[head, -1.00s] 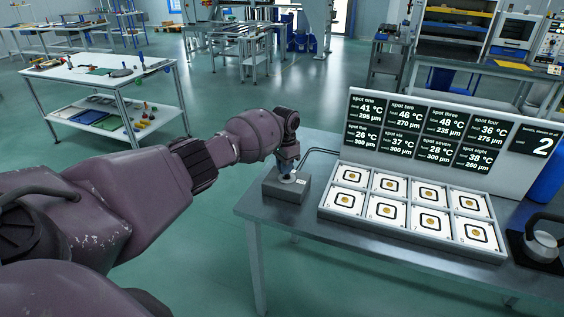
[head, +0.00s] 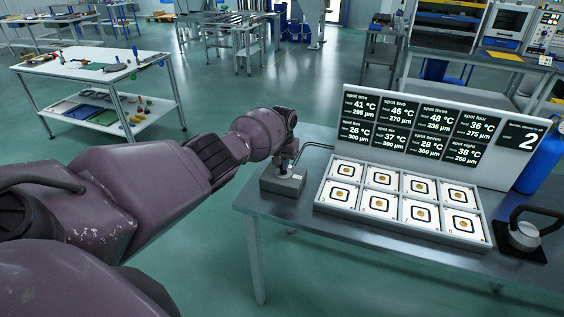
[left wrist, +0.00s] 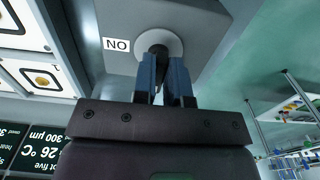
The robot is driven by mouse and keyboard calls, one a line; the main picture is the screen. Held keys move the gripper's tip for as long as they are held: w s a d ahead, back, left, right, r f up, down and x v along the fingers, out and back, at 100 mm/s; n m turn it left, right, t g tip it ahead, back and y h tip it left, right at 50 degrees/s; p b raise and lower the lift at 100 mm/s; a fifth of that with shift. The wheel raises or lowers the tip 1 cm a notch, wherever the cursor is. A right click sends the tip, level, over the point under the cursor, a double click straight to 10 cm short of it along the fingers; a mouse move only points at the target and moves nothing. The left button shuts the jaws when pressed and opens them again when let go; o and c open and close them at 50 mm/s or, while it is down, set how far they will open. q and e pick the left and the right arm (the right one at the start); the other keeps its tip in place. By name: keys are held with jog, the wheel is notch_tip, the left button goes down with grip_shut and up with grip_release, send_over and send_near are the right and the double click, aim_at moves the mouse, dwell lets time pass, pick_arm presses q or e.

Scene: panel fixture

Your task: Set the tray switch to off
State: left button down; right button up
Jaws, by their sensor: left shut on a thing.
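The switch box (head: 292,185) is a small grey box at the left end of the table. It also shows in the left wrist view (left wrist: 115,75), with a label (left wrist: 116,45) of which "NO" can be read and a round pale collar (left wrist: 176,40). My left gripper (head: 284,168) is over the box, and in the left wrist view its blue fingers (left wrist: 164,62) are shut at the collar on the switch's lever, which they mostly hide. The tray (head: 330,210) holds several white cards with gold discs, right of the box. My right gripper is not in view.
A display panel (head: 440,130) with temperature and thickness readings stands behind the tray. A kettle-like thing (head: 524,235) sits on a dark pad at the right. A blue cylinder (head: 541,160) stands behind it. A cable runs from the box towards the panel.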

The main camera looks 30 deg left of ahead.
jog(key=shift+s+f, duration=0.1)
pick_arm(q)
jog(key=shift+r, duration=0.1)
jog(key=c, duration=1.2)
grip_release()
jog(key=shift+o, duration=0.2)
jog(key=shift+r, duration=0.45)
notch_tip(320, 180, up, 10)
jog(key=p, duration=0.2)
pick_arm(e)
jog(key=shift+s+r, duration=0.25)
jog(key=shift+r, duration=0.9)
pick_arm(q)
jog(key=shift+f, duration=0.1)
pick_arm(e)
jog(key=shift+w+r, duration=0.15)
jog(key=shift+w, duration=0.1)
